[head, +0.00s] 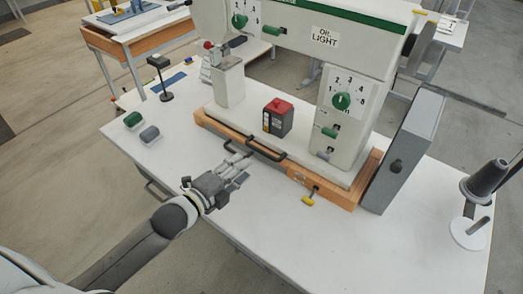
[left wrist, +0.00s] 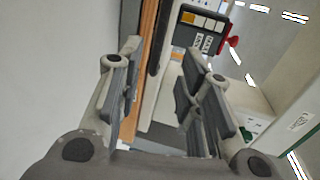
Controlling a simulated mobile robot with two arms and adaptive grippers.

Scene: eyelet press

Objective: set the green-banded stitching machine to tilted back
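The stitching machine (head: 345,42), white with a green band along its top, stands level on an orange wooden base (head: 225,126) on the white table. It also shows in the left wrist view (left wrist: 268,65). A black bar handle (head: 266,149) runs along the front of the base, with a yellow-tipped catch (head: 308,199) to its right. My left gripper (head: 236,164) is just in front of the handle's left end. In the left wrist view its fingers (left wrist: 158,85) are apart with nothing gripped between them; contact with the handle cannot be told. My right gripper is out of view.
A black box with a red top (head: 278,116) sits on the machine bed. A grey panel (head: 404,150) stands at the right, beside a thread cone (head: 486,180). Green and grey pieces (head: 140,126) lie at the left. The front of the table is clear.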

